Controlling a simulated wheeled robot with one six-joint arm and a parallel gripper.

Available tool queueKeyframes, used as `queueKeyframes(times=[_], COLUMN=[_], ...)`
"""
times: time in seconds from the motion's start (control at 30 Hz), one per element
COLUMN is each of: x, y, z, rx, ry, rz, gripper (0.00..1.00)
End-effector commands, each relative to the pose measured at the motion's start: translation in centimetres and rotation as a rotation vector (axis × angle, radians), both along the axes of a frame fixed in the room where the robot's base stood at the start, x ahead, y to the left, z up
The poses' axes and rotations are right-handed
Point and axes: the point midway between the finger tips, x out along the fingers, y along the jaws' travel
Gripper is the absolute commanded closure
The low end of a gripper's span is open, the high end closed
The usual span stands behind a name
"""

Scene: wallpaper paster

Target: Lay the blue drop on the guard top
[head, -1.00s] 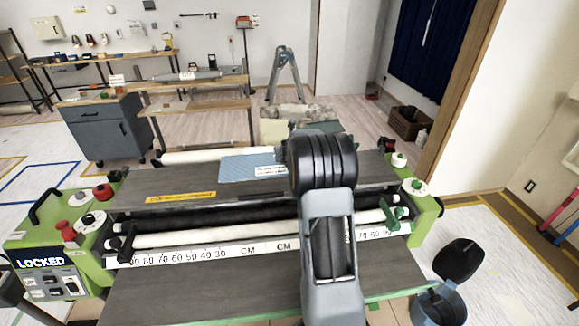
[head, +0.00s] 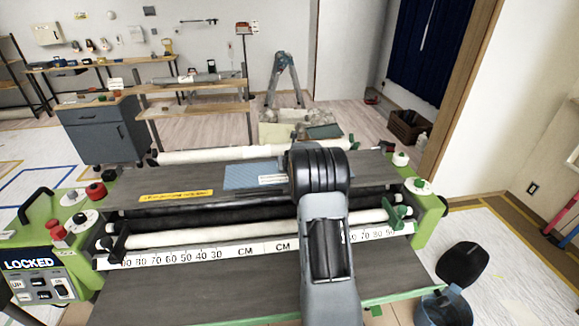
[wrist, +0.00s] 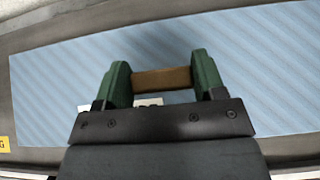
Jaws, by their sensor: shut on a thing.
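The blue drop (head: 247,175) is a pale blue striped sheet with a white label, over the grey guard top (head: 150,182) of the pasting machine, left of my arm. A dark band shows along its near edge; I cannot tell whether it touches the guard top all over. In the wrist view the drop (wrist: 60,75) spreads wide and nearly level beneath my gripper (wrist: 162,80). The green fingers are shut on a brown bar (wrist: 162,79) above the sheet. I cannot tell how the bar joins the drop. In the head view my arm hides the fingers and the drop's right part.
White rollers (head: 190,238) run in front of and behind the guard top. The green left end panel (head: 35,265) reads LOCKED. A yellow label (head: 175,196) lies on the guard top's left front. A blue bucket (head: 443,308) stands at the right front.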

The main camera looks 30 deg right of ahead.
Motion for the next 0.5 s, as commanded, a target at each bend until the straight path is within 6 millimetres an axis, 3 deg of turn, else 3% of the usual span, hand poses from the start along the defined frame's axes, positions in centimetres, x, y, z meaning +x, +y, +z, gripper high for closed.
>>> queueKeyframes(times=[0.27, 0.3, 0.5], x=[0.02, 0.01, 0.01], y=[0.01, 0.02, 0.02], z=[-0.23, -0.20, -0.14], rx=[0.000, 0.000, 0.000], ry=[-0.001, -0.001, -0.001], rz=[0.000, 0.000, 0.000], gripper=[0.64, 0.35, 0.15])
